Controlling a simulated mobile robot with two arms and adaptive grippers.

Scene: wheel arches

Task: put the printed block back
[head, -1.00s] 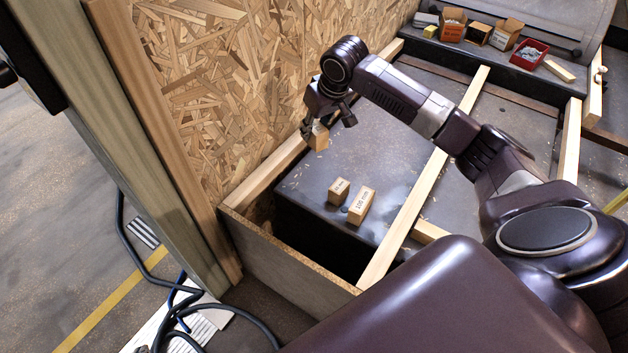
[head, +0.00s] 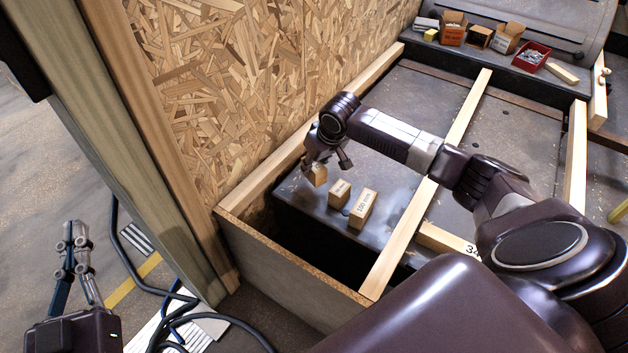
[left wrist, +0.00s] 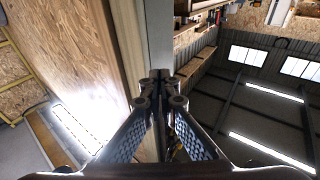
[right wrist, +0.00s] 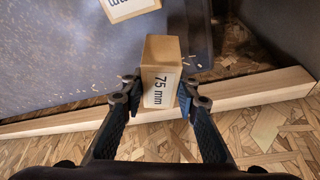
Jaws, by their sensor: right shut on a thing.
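My right gripper (head: 325,167) is shut on a small wooden block (head: 317,175), beside the OSB wall. In the right wrist view the fingers (right wrist: 159,92) grip its sides, and the block (right wrist: 160,52) bears a printed "75 mm" label. Two other printed blocks stand on the dark surface to its right: a small one (head: 339,193) and a longer one marked "100 mm" (head: 362,208). Part of one block (right wrist: 128,5) shows at the top of the right wrist view. Whether the held block touches the surface is unclear. My left gripper (head: 74,232) is shut and empty, over the floor at left.
A wooden frame surrounds the dark surface (head: 410,85), with a rail (head: 425,195) right of the blocks and a dark gap in front. The OSB wall (head: 230,90) and a post (head: 150,150) stand left. Boxes and a red bin (head: 530,57) sit at the back.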

